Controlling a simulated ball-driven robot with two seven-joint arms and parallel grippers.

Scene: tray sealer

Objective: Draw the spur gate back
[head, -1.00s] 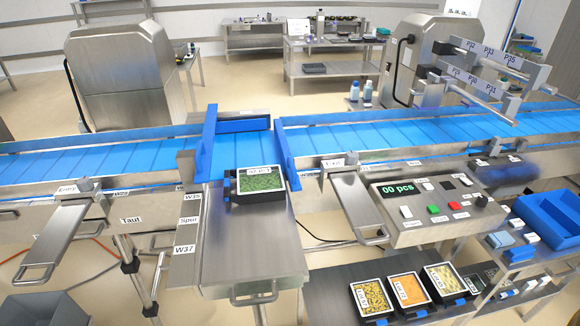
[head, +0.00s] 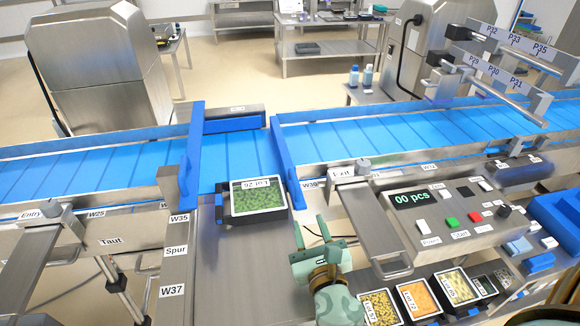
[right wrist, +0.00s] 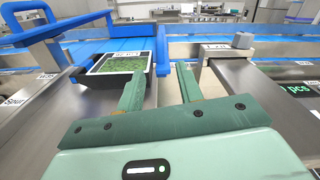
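The steel spur bed (head: 225,285), beside the "Spur" label (head: 176,251), runs from the blue belt towards me. Its front end is outside the head view now. Blue bars stand left (head: 191,160) and right (head: 284,165) of its mouth, with a blue cross piece (head: 232,124) behind. No part is labelled as the gate. A filled black tray (head: 257,198) sits at the bed's belt end. My right gripper (head: 311,232) is open and empty, just right of the bed. In the right wrist view its fingers (right wrist: 157,88) are apart, pointing towards the right bar. My left gripper is not in view.
The exit plate with its U-shaped handle (head: 392,266) is close right of my right gripper. Beyond it is the control box (head: 445,225). Filled trays (head: 417,298) stand on a lower shelf. The entry plate (head: 45,262) is at left.

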